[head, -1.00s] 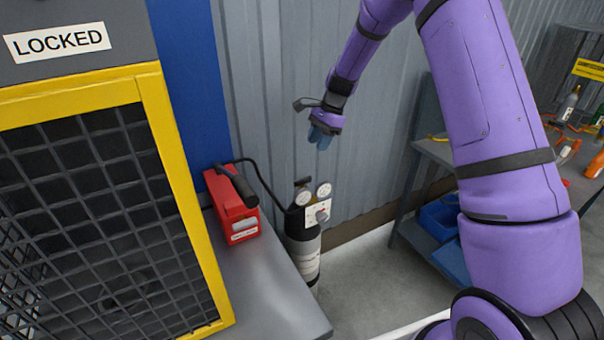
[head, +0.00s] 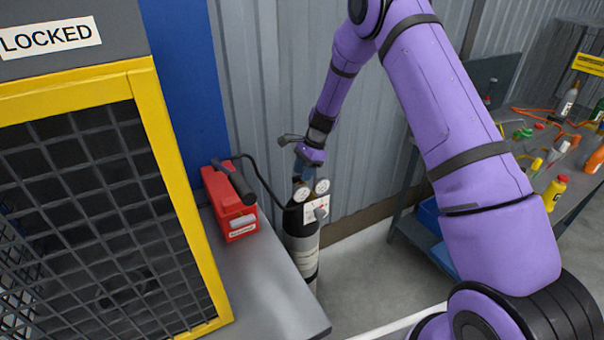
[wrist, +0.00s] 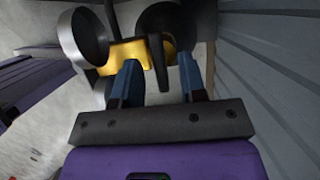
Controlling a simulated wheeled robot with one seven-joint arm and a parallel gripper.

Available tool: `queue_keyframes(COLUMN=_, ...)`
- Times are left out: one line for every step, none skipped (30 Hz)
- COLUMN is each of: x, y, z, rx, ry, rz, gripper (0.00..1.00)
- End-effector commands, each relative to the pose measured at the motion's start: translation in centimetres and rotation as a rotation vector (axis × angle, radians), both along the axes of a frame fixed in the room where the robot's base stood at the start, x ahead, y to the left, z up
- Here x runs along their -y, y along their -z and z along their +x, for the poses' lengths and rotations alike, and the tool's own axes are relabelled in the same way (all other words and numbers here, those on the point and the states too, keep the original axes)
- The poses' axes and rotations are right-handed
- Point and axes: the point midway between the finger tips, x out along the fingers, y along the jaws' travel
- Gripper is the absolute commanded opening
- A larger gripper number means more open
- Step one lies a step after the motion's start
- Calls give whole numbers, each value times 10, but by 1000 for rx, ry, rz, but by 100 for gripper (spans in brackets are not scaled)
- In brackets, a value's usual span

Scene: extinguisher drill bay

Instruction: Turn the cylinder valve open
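The dark cylinder (head: 303,258) with a pale label stands upright between the grey bench and the corrugated wall. Two round gauges (head: 322,187) and a pale panel with a knob (head: 319,209) sit at its top. My gripper (head: 301,178) points down just above the cylinder's top and hides most of the valve there. In the wrist view my gripper (wrist: 158,72) has its two blue fingers apart. A black bar-like valve handle (wrist: 158,58) lies between them, with gaps visible at its sides. Behind it are a brass-yellow valve body (wrist: 126,52) and a round gauge (wrist: 83,38).
A red box (head: 229,203) with a black handle lies on the grey bench (head: 262,285), left of the cylinder. A yellow-framed mesh cage (head: 168,160) stands further left. A side table with bottles (head: 553,192) is at right. Floor is clear right of the cylinder.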

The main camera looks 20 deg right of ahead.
Motion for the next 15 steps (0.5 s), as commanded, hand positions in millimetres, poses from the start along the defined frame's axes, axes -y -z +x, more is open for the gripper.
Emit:
queue_keyframes(x=-1, y=4, z=-1, rx=-1, ry=0, rz=0, gripper=38)
queue_keyframes(x=-2, y=6, z=-1, rx=-1, ry=0, rz=0, gripper=38)
queue_keyframes(x=-3, y=7, z=-1, rx=-1, ry=0, rz=0, gripper=38)
queue_keyframes(x=-3, y=8, z=-1, rx=-1, ry=-1, rz=0, gripper=38)
queue_keyframes(x=-3, y=8, z=-1, rx=-1, ry=-1, rz=0, gripper=38)
queue_keyframes(x=-3, y=9, z=-1, rx=-1, ry=-1, rz=0, gripper=38)
queue_keyframes(x=-4, y=9, z=-1, rx=-1, ry=-1, rz=0, gripper=38)
queue_keyframes(x=-4, y=9, z=-1, rx=-1, ry=-1, rz=0, gripper=38)
queue_keyframes(x=-4, y=9, z=-1, rx=-1, ry=-1, rz=0, gripper=38)
queue_keyframes(x=-4, y=9, z=-1, rx=0, ry=-1, rz=0, gripper=38)
queue_keyframes(x=-4, y=9, z=-1, rx=0, ry=-1, rz=0, gripper=38)
queue_keyframes(x=-4, y=9, z=-1, rx=0, ry=-1, rz=0, gripper=38)
queue_keyframes(x=-4, y=9, z=-1, rx=-1, ry=-1, rz=0, gripper=36)
queue_keyframes(x=-4, y=9, z=-1, rx=-1, ry=-1, rz=0, gripper=29)
queue_keyframes(x=-4, y=9, z=-1, rx=-1, ry=-1, rz=0, gripper=20)
